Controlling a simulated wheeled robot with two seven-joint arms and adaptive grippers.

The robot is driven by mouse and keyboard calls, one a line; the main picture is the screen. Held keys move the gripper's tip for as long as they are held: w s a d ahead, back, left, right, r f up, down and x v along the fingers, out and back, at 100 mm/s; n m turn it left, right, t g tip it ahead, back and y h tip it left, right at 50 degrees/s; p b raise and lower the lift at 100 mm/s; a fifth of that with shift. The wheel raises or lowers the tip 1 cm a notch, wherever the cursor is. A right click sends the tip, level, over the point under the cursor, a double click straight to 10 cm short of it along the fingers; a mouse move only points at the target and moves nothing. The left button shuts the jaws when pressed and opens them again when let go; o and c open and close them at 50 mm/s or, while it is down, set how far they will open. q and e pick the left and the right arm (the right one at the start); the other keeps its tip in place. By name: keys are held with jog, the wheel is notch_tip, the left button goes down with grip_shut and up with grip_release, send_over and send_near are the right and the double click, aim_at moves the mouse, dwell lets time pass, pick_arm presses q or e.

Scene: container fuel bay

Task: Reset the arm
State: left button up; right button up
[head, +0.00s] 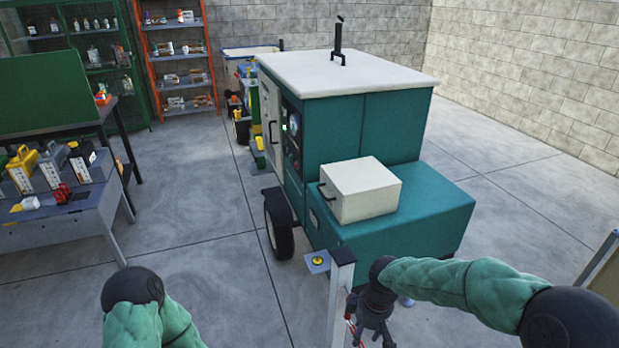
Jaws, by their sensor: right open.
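My right arm (440,280), in a green padded sleeve, reaches in from the lower right. Its gripper (368,338) points down at the bottom edge, beside a grey upright post, and is open; its fingertips are partly cut off by the frame. No object shows between its fingers. My left arm (150,315) shows only as a dark joint and green sleeve at the lower left. The left gripper is out of the picture.
A teal generator trailer (385,120) with a white box (360,190) on its deck stands ahead. The grey post (341,290) carries a small plate with a yellow knob (317,260). A workbench (75,215) with canisters stands left. Floor between them is clear.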

jog(key=s+a+f+m+y, duration=0.1)
jog(key=s+a+f+m, duration=0.1)
jog(key=s+f+m, duration=0.3)
jog(key=s+a+f+m+y, duration=0.1)
jog(key=s+a+f+m, duration=0.1)
jog(key=s+f+m, duration=0.4)
jog(key=s+f, duration=0.5)
jog(key=f, duration=0.8)
jog(key=shift+f+m+y, duration=0.3)
jog(key=shift+f+y, duration=0.05)
jog(key=shift+y, duration=0.05)
dwell(0.8)
